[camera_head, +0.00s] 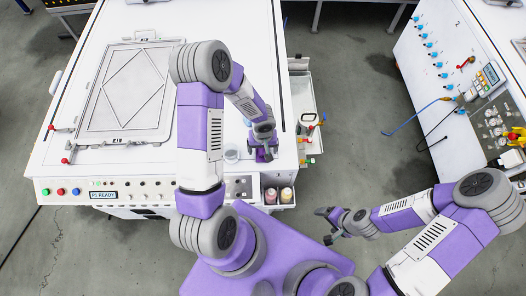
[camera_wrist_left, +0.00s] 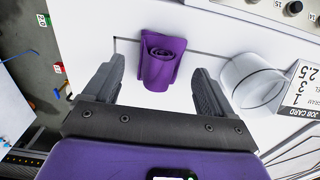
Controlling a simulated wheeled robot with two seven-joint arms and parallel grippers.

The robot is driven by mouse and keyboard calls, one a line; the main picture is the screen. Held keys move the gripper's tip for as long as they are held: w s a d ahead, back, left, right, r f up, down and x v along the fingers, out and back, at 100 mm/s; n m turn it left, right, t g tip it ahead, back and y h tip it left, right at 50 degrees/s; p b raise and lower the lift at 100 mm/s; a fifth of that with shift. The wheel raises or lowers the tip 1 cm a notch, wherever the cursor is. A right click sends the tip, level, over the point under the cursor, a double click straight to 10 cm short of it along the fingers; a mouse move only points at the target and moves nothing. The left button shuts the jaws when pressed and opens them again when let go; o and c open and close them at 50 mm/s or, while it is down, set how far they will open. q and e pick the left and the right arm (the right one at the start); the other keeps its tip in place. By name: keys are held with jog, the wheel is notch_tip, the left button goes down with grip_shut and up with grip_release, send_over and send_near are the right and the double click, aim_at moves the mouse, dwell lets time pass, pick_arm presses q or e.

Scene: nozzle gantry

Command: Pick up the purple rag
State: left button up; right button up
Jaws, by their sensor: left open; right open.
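The purple rag (camera_wrist_left: 161,48) lies rolled or folded on the white machine top near its front right corner. In the head view the purple rag (camera_head: 262,157) shows only partly, below my left gripper (camera_head: 264,147), which hides some of it. In the left wrist view my left gripper (camera_wrist_left: 159,72) is open, with one dark finger on each side of the rag's near end. The fingers look apart from the rag. My right gripper (camera_head: 325,226) is open and empty, over the floor to the right of the machine.
A clear round cup (camera_wrist_left: 252,84) stands close to the right finger in the left wrist view, beside a job card (camera_wrist_left: 304,90). A side tray with small coloured items (camera_head: 307,125) hangs off the machine's right edge. A framed plate (camera_head: 128,90) lies on the left.

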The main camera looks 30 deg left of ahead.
aim_at(263, 150)
pick_arm(q)
notch_tip(263, 150, down, 2)
jog(key=shift+f, duration=0.1)
jog(key=c, duration=1.1)
notch_tip(263, 150, up, 10)
jog(key=shift+r+p, duration=0.1)
jog(key=shift+p, duration=0.5)
jog(key=shift+o, duration=1.4)
jog(key=shift+c, duration=1.1)
